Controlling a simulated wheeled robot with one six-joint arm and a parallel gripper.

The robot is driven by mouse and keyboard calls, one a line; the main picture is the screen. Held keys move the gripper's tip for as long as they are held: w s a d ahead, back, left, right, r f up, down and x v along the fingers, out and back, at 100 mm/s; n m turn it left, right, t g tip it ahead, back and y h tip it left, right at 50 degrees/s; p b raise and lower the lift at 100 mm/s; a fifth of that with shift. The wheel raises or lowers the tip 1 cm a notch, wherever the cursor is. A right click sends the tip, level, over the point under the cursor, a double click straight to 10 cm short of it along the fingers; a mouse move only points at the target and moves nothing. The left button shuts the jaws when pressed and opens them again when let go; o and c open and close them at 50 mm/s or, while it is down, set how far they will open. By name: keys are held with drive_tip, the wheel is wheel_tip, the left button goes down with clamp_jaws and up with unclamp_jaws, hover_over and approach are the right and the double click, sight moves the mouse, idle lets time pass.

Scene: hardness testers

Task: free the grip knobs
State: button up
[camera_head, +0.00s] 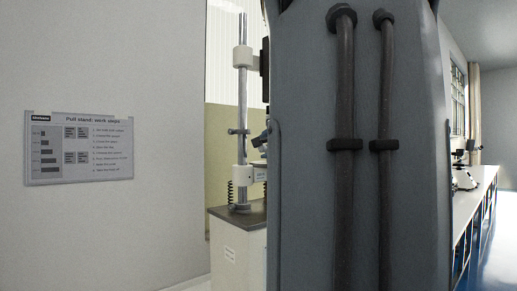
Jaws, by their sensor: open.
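A test stand (240,150) with a bright upright metal post shows left of centre. It stands on a pale cabinet with a dark top (237,217). A clamp collar sits partway up the post, and a coil spring shows beside its foot. The right part of the stand is hidden behind a large grey link of my own arm. I cannot make out any grip knobs for certain. My gripper is not in view.
A printed sheet headed "Pull stand: work steps" (80,147) hangs on the left wall. A long bench (478,195) with dark instruments (464,178) runs along the right. A strip of blue floor (497,262) beside it is clear.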

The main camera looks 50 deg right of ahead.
sight(262, 148)
drive_tip(key=shift+p+x, duration=0.5)
drive_tip(key=shift+x, duration=2.2)
drive_tip(key=shift+s+d+f, duration=0.1)
drive_tip(key=shift+d, duration=0.05)
drive_tip(key=c, duration=1)
